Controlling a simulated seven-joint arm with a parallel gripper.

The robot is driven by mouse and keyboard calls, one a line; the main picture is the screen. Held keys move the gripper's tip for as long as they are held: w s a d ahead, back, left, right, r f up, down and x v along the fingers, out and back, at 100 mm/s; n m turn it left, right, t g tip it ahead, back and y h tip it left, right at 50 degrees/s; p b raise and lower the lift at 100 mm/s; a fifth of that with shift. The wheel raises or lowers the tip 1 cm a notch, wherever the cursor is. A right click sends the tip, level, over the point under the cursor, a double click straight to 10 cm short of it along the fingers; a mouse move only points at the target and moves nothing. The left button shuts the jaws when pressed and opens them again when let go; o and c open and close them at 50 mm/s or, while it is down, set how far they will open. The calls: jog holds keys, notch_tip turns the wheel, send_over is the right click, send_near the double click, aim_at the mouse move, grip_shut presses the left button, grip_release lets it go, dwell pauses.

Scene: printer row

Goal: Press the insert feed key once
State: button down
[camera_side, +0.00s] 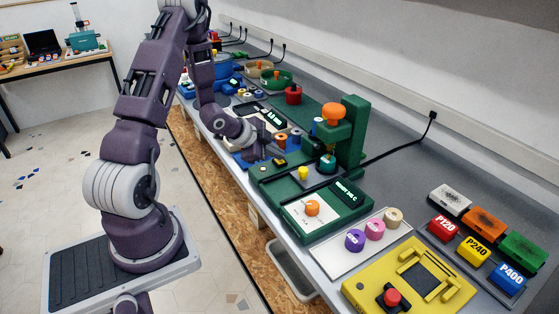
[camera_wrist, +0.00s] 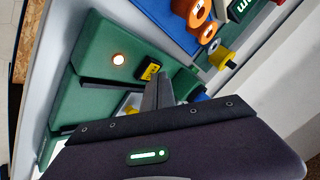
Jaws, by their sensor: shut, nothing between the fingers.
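A small yellow key with dark lettering (camera_wrist: 149,71) sits on a green machine (camera_wrist: 92,105), next to a round lit lamp (camera_wrist: 118,59). The lettering is too small to read surely; I cannot confirm it is the insert feed key. In the side view a small yellow key (camera_side: 279,161) shows on the green machine's near-left end. My gripper (camera_wrist: 160,76) is shut and empty, its fingertips close beside the yellow key in the wrist view; I cannot tell whether they touch it. In the side view the wrist partly hides the fingers.
The green machine's upright post (camera_side: 349,135) with an orange knob (camera_side: 333,114) rises to the right of my gripper. A yellow knob (camera_side: 303,172) stands nearby. Orange spools (camera_wrist: 199,12) lie beyond the machine. A tray of coloured spools (camera_side: 349,258) and a yellow box (camera_side: 360,291) are further right.

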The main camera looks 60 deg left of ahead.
jog(key=shift+r, duration=0.65)
jog(key=shift+r, duration=2.5)
notch_tip(320, 180, up, 5)
jog(key=n+y, duration=0.1)
send_over(277, 162)
jog(key=d, duration=0.2)
jog(key=s+d+r+n+g+y, duration=0.2)
jog(key=s+d+r+n, duration=0.1)
jog(key=s+d+r, duration=0.5)
jog(key=s+d+r+n+h, duration=0.2)
jog(key=s+d, duration=0.4)
jog(key=s, duration=0.1)
jog(key=s+d+r+n+g+h, duration=0.1)
jog(key=s+d+h, duration=0.1)
jog(key=s+d, duration=0.5)
jog(key=shift+s+d+r+n+g, duration=0.3)
jog(key=shift+s+r+n, duration=0.1)
jog(key=shift+s, duration=0.3)
